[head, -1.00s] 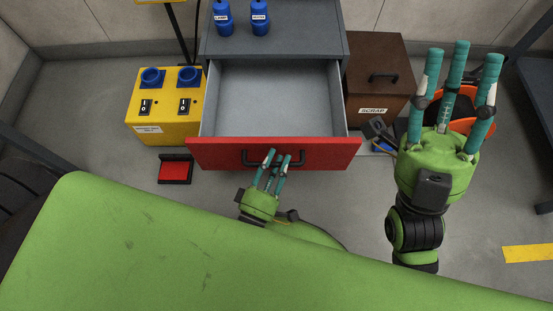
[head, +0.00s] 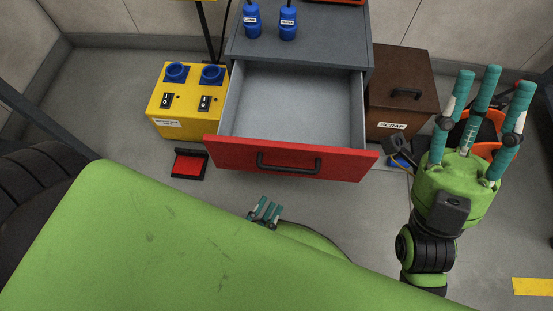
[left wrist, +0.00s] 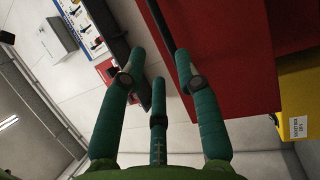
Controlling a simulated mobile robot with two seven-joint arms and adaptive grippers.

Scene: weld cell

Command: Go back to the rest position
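My left gripper (head: 265,209) is low in the middle of the head view, below the drawer's black handle (head: 289,168) and apart from it. Its hand is mostly hidden behind my green body. In the left wrist view the fingers of this gripper (left wrist: 160,80) are spread with nothing between them. The red drawer front (left wrist: 225,60) is beyond them at the right. My right gripper (head: 487,105) is at the right of the head view, fingers pointing up, spread and empty. The drawer (head: 300,105) stands pulled out and its inside looks empty.
A yellow switch box (head: 185,105) stands left, a brown scrap box (head: 405,80) right. A small red-and-black item (head: 189,164) lies on the floor. An orange object (head: 485,130) is behind my right gripper.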

